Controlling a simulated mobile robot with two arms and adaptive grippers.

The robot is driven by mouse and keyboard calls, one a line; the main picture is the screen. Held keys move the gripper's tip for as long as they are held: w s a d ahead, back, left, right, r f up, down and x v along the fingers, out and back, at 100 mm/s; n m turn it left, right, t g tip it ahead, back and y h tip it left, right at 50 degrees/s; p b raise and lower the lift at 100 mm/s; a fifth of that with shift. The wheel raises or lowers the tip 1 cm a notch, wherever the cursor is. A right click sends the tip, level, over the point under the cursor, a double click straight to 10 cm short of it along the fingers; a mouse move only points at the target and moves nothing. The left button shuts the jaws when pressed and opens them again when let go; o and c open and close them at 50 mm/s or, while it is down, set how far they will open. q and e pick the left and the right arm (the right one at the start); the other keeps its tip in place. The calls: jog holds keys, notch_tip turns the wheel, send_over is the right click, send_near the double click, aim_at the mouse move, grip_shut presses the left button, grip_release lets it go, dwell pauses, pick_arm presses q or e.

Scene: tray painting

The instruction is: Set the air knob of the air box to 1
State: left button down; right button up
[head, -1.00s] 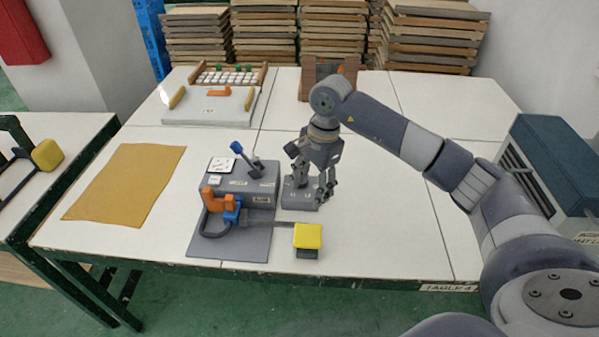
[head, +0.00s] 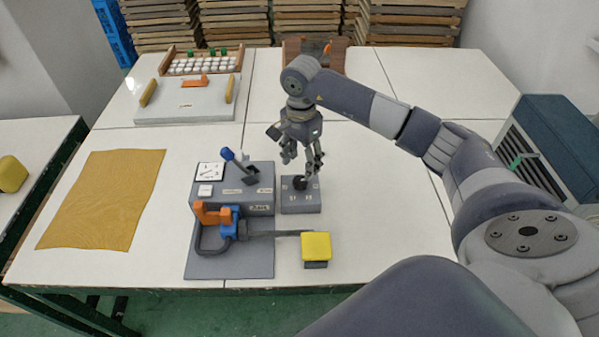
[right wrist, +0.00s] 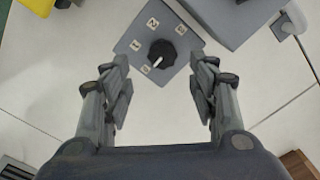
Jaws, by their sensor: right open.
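The air box (head: 301,203) is a small grey box on the table, touching or close beside the larger grey machine. Its round black knob (head: 300,183) sits on top and also shows in the right wrist view (right wrist: 163,52). Labels 3, 2, 1 and a fourth, probably 0, lie around the knob. The knob's white mark points to the lower left, toward that fourth label. My right gripper (head: 302,166) is open above the air box, pointing down. In the right wrist view its fingers (right wrist: 162,72) are spread on either side, with the knob slightly beyond them. My left gripper is out of view.
The grey machine (head: 232,262) with a blue-tipped lever (head: 228,154), a dial and an orange part stands left of the air box. A yellow block (head: 316,245) is in front. An ochre cloth (head: 104,200) lies at left. The table right of the box is clear.

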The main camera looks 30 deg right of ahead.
aim_at(300, 180)
jog(key=f, duration=0.5)
jog(key=shift+w+p, duration=0.2)
jog(key=shift+p, duration=0.2)
jog(key=shift+f, duration=0.8)
jog(key=shift+c, duration=0.3)
jog(key=c, duration=0.9)
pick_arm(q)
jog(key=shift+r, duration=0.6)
pick_arm(e)
jog(key=shift+c, duration=0.5)
